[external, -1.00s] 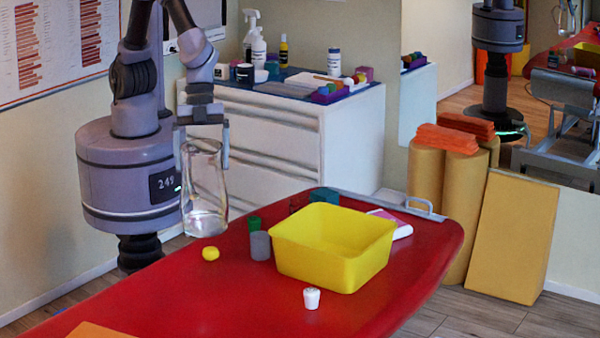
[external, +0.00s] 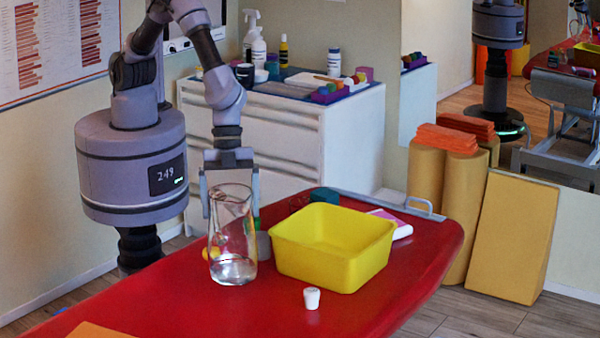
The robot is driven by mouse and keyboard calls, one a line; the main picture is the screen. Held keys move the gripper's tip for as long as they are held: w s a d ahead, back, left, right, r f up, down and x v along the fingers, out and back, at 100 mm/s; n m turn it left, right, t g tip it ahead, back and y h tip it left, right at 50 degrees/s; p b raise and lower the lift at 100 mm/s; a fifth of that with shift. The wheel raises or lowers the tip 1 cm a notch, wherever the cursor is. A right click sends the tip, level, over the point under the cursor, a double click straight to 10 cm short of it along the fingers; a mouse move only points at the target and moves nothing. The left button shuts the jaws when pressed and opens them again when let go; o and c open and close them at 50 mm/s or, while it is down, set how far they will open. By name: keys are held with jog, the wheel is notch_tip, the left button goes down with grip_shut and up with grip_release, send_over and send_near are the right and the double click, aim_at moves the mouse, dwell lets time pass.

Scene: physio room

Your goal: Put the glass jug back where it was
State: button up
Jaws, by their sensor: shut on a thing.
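The clear glass jug (external: 232,240) is upright at the red treatment table (external: 170,300), left of the yellow tub. My gripper (external: 231,200) points down with one finger on each side of the jug's upper part, and it is shut on the jug. The jug's base is over the table top; I cannot tell whether it touches the surface. The jug partly hides a yellow round thing (external: 208,253) and a grey cup (external: 264,245) behind it.
A yellow tub (external: 330,285) stands close to the jug's right. A small white cup (external: 312,298) is in front of the tub. A teal block (external: 324,195) and a pink-and-white item (external: 395,225) lie behind it. The table's front left is mostly clear.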

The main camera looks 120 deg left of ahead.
aim_at(240, 227)
jog(key=w, duration=0.1)
jog(key=w+d, duration=0.1)
jog(key=w, duration=0.1)
jog(key=shift+f, duration=0.15)
jog(key=shift+w+f, duration=0.15)
jog(key=shift+w, duration=0.1)
jog(key=shift+f+b, duration=0.7)
jog(key=shift+f, duration=1.05)
